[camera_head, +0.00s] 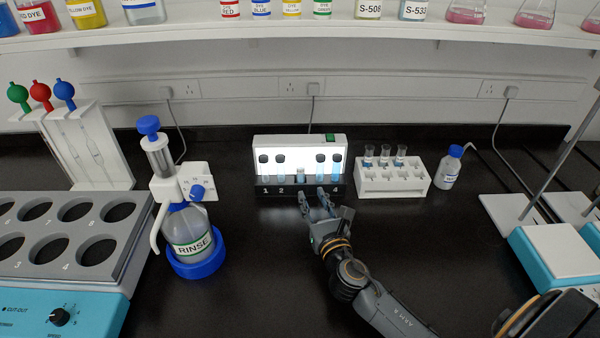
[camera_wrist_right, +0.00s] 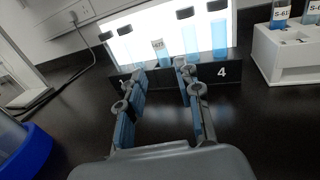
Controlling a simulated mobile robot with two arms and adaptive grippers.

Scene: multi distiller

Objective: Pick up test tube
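A lit white panel (camera_head: 263,143) stands at the back middle with a black numbered rack (camera_head: 305,190) along its front. Several tubes stand upright in this rack. The outer ones have black caps, and a shorter labelled test tube (camera_head: 300,175) stands in the middle. The wrist view shows this short tube (camera_wrist_right: 159,50) beyond the gap between my right fingertips. My right gripper (camera_head: 313,198) is open and empty, just in front of the rack. It also shows in the wrist view (camera_wrist_right: 160,76). Its fingers are apart from the tube. My left gripper is not in view.
A white rack (camera_head: 393,186) with several labelled tubes (camera_head: 385,154) stands right of the panel. A small blue-capped bottle (camera_head: 447,172) is farther right. A rinse bottle (camera_head: 190,235) stands on the left beside a grey holed block (camera_head: 50,212). The black bench between is clear.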

